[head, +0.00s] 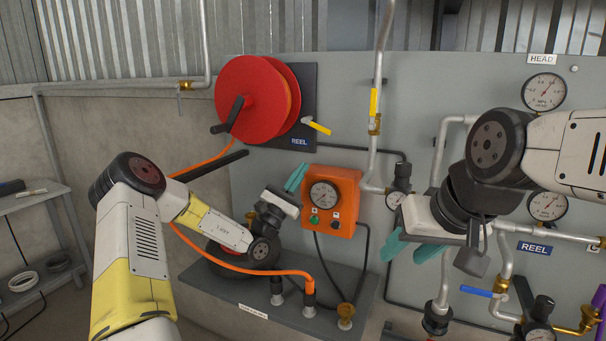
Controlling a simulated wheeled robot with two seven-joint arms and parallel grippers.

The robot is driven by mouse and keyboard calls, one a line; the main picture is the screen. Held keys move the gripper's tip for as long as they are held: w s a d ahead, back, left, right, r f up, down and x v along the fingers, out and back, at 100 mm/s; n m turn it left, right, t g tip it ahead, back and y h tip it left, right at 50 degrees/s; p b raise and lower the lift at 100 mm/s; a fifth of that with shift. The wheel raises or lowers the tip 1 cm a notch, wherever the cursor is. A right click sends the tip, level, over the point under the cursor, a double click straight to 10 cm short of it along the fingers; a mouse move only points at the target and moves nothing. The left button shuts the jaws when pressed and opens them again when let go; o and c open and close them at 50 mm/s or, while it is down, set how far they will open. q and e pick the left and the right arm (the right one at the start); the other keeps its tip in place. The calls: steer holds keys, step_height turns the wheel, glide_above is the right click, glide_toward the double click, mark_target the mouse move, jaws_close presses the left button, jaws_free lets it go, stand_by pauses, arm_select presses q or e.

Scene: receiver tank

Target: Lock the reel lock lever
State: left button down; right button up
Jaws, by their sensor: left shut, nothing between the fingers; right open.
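The red hose reel (250,100) is mounted on a dark plate at the upper left of the grey panel. A small lever with a yellow grip (317,126) sits at the plate's right edge, just above the blue REEL label (299,141); its grip slopes down to the right. I take it to be the reel lock lever. My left gripper (297,177) is shut and empty, its teal fingers below the lever and apart from it. My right gripper (408,250) is open and empty, in front of the panel right of the orange box, well away from the lever.
An orange gauge box (333,200) stands just right of my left gripper. A grey shelf (250,297) with hose fittings lies below. An orange hose (205,160) runs down from the reel. Pipes, gauges and valves crowd the panel's right side.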

mark_target(320, 128)
arm_select(q)
steer(key=x, duration=0.6)
steer(key=shift+s, duration=0.1)
steer(key=r, duration=0.1)
steer(key=d+r, duration=0.1)
steer(key=r, duration=0.1)
steer(key=shift+s+r, duration=0.1)
steer(key=shift+d+r, duration=0.2)
steer(key=shift+r, duration=0.2)
